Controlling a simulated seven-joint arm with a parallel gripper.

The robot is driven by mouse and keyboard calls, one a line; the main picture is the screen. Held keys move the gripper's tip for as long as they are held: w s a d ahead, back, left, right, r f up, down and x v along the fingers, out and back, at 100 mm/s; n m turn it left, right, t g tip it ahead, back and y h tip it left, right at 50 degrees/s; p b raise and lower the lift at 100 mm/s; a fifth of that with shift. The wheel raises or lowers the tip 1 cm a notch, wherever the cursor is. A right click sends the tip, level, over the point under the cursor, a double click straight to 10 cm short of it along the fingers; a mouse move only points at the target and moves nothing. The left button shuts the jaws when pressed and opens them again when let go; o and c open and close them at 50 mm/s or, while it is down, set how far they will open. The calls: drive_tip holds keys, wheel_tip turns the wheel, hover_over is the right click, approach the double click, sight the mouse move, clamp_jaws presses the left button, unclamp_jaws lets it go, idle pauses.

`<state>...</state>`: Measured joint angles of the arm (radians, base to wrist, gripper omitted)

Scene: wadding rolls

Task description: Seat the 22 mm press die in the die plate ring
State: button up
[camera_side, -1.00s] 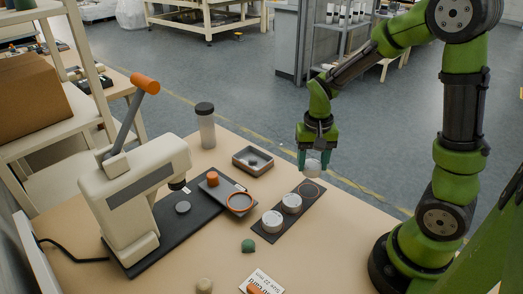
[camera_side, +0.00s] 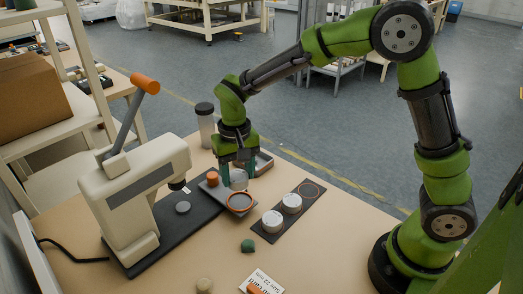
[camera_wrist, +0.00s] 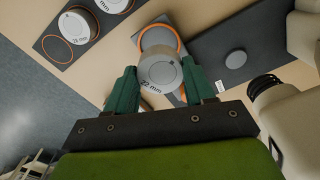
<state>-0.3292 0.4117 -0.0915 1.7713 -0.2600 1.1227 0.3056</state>
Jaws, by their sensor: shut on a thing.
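My gripper (camera_side: 238,176) is shut on the 22 mm press die (camera_wrist: 160,74), a pale disc with its size label showing in the wrist view. The die also shows between the fingers in the side view (camera_side: 239,181). The die plate ring (camera_side: 240,203) is an orange ring on a grey plate (camera_side: 217,188). The die is held above the plate, just behind the ring in the side view. In the wrist view the die hides part of the ring (camera_wrist: 161,27). The exact height of the die over the plate cannot be told.
A dark mat (camera_side: 275,227) beside the plate holds two pale dies (camera_side: 272,221) and an empty orange outline (camera_side: 309,190). The lever press (camera_side: 140,195) is to the left, a grey tray (camera_side: 262,161) behind the gripper.

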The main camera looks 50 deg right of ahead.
drive_tip(key=shift+f, duration=2.1)
drive_tip(key=shift+f, duration=0.15)
drive_tip(key=shift+f, duration=0.35)
drive_tip(key=shift+f, duration=0.4)
drive_tip(key=o, duration=1.7)
drive_tip(key=shift+s, duration=0.1)
drive_tip(key=shift+r, duration=0.1)
drive_tip(key=shift+r, duration=3.9)
